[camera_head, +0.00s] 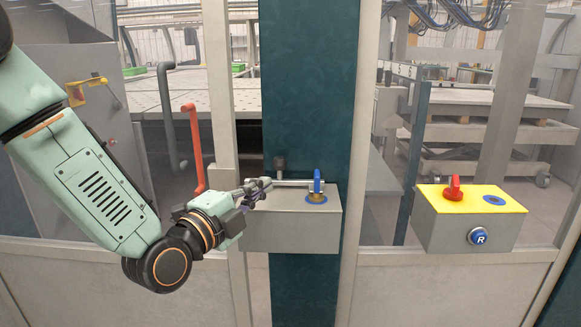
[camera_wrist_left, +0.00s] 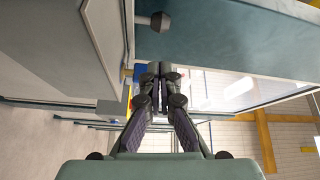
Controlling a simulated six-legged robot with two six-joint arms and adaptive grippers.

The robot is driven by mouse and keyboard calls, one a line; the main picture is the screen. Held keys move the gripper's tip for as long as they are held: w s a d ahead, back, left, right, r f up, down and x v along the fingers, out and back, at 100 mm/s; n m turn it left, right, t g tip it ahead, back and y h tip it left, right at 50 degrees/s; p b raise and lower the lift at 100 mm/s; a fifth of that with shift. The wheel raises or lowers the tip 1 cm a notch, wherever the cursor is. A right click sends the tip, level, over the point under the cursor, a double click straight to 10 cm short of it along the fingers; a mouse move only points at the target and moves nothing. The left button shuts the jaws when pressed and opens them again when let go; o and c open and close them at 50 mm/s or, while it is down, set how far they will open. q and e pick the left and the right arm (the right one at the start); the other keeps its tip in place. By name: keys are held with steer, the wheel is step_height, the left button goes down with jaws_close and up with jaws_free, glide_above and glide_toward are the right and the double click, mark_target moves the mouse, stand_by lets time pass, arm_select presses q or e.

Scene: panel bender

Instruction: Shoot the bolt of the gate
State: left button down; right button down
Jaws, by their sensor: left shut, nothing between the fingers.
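The gate's bolt shows in the head view as a thin light rod (camera_head: 294,183) lying across the top of a grey box, with a dark knob (camera_head: 280,162) standing up at its back. A dark knob on a short stem also shows in the left wrist view (camera_wrist_left: 160,22), near the top. My left gripper (camera_head: 266,185) is shut and empty, its tips at the left end of the rod; I cannot tell whether they touch it. In the left wrist view its fingers (camera_wrist_left: 160,70) are together. My right gripper is not in view.
The grey box (camera_head: 290,230) on the teal post (camera_head: 308,90) carries a blue handle (camera_head: 317,187). A red bent handle (camera_head: 194,150) stands left on the gate frame. A yellow-topped box (camera_head: 470,200) with a red knob is at the right. Glazed panels lie behind.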

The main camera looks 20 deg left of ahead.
arm_select(q)
steer(key=x, duration=0.8)
steer(key=shift+w+a+f, duration=0.15)
steer(key=shift+w, duration=0.3)
steer(key=shift+w+r, duration=0.25)
steer(key=shift+w, duration=0.05)
steer(key=shift+w+d+f, duration=0.15)
steer(key=shift+w+d, duration=0.1)
steer(key=shift+w, duration=0.1)
steer(key=shift+s+a, duration=0.1)
steer(key=shift+a, duration=0.05)
steer(key=shift+s, duration=0.15)
